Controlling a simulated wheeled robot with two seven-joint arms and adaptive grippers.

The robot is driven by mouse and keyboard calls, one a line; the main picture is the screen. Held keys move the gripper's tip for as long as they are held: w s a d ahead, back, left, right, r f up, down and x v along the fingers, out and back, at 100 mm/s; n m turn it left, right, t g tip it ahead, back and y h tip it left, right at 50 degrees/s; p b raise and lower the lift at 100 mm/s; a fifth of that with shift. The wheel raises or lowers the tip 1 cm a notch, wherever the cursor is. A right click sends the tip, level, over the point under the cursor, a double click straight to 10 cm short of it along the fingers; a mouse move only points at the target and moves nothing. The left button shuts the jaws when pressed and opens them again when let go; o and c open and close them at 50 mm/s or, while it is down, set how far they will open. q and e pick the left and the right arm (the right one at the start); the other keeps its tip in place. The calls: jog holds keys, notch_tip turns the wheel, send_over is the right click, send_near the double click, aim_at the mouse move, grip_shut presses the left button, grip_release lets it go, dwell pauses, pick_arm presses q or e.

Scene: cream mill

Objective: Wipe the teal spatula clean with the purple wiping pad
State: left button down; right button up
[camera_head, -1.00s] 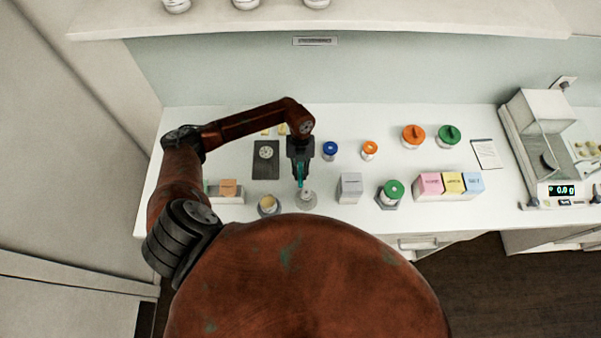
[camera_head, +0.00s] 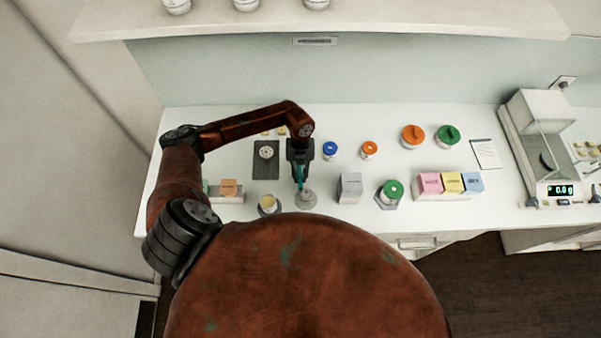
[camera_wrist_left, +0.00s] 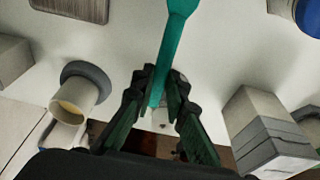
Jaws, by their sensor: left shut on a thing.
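My left gripper (camera_head: 300,166) is shut on the teal spatula (camera_head: 300,180), whose lower part shows below the fingers in the head view. The spatula's end is at a small round grey-white holder (camera_head: 306,200) near the table's front edge; I cannot tell whether they touch. In the left wrist view the spatula (camera_wrist_left: 172,45) runs up from between the fingers (camera_wrist_left: 162,95) and widens at the top edge. I cannot make out a purple wiping pad in either view. My right gripper is not in view.
A cup with pale cream (camera_head: 267,203) stands left of the holder, and a grey box (camera_head: 350,187) right of it. A scale (camera_head: 556,190) stands far right.

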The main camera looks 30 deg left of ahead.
pick_arm(q)
jog(key=shift+s+d, duration=0.2)
jog(key=shift+s, duration=0.05)
jog(key=shift+w, duration=0.15)
jog(key=shift+w+a+b, duration=0.3)
jog(key=shift+w+b, duration=0.15)
jog(key=shift+w, duration=0.1)
jog(key=shift+s, duration=0.15)
jog(key=shift+s+d, duration=0.1)
jog(key=shift+s, duration=0.05)
jog(key=shift+s+d+p, duration=0.2)
jog(key=shift+s+p, duration=0.15)
jog(key=shift+p, duration=0.1)
